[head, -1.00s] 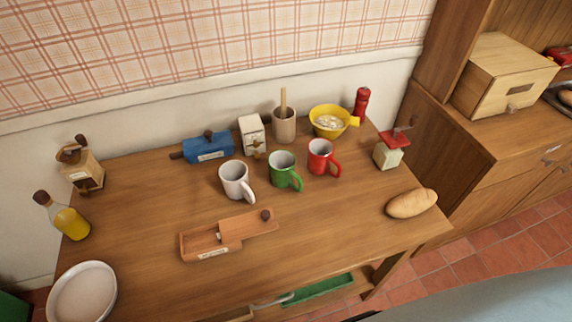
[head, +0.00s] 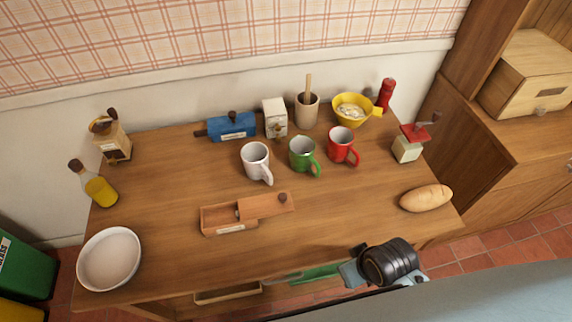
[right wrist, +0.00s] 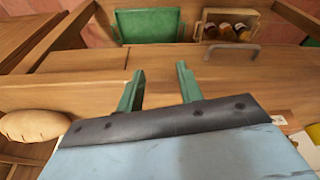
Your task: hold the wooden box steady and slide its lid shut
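The wooden box (head: 217,225) sits on the table in the head view, left of centre, its left part open and empty-looking. Its lid (head: 262,206) is slid partway out to the right, with a dark knob (head: 282,197) at its right end. My right gripper, whose dark wrist shows at the table's front edge in the head view, lies to the right of and nearer than the box, apart from it. In the right wrist view its two green fingers (right wrist: 160,88) are spread with nothing between them. The box is not in that view. My left gripper is not in view.
White (head: 256,162), green (head: 302,154) and red (head: 343,147) mugs stand behind the box. Bread (head: 426,198) lies at the right, also in the right wrist view (right wrist: 35,126). A white dish (head: 108,259) is at front left. Table around the box is clear.

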